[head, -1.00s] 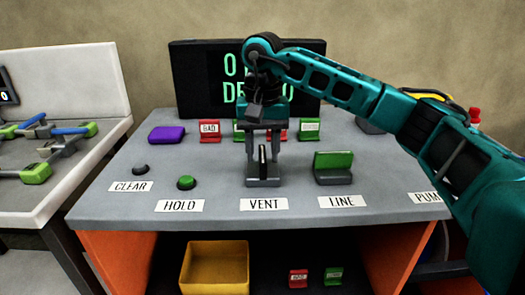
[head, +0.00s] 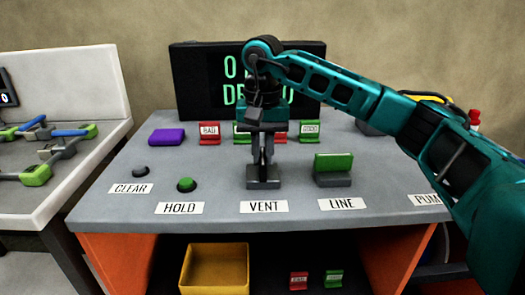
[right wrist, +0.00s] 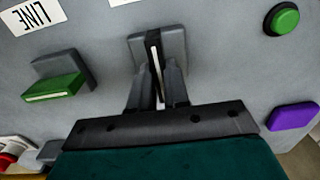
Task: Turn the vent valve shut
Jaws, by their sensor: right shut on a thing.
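The vent valve (head: 263,180) stands behind the VENT label (head: 263,207) on the grey bench. It has a grey base block and a thin dark upright handle with a pale edge. My right gripper (head: 263,158) points down over it and is shut on the handle. In the right wrist view the two fingers (right wrist: 156,92) close on the handle (right wrist: 155,60) from both sides, and the base (right wrist: 178,46) shows beyond them. The handle's lower part is partly hidden by the fingers. My left gripper is not in view.
The green LINE lever (head: 333,163) stands to the right of the valve and the green HOLD button (head: 186,183) to its left. A dark display (head: 188,75), red and green tags (head: 209,133) and a purple block (head: 167,136) stand behind. A yellow bin (head: 215,265) sits below.

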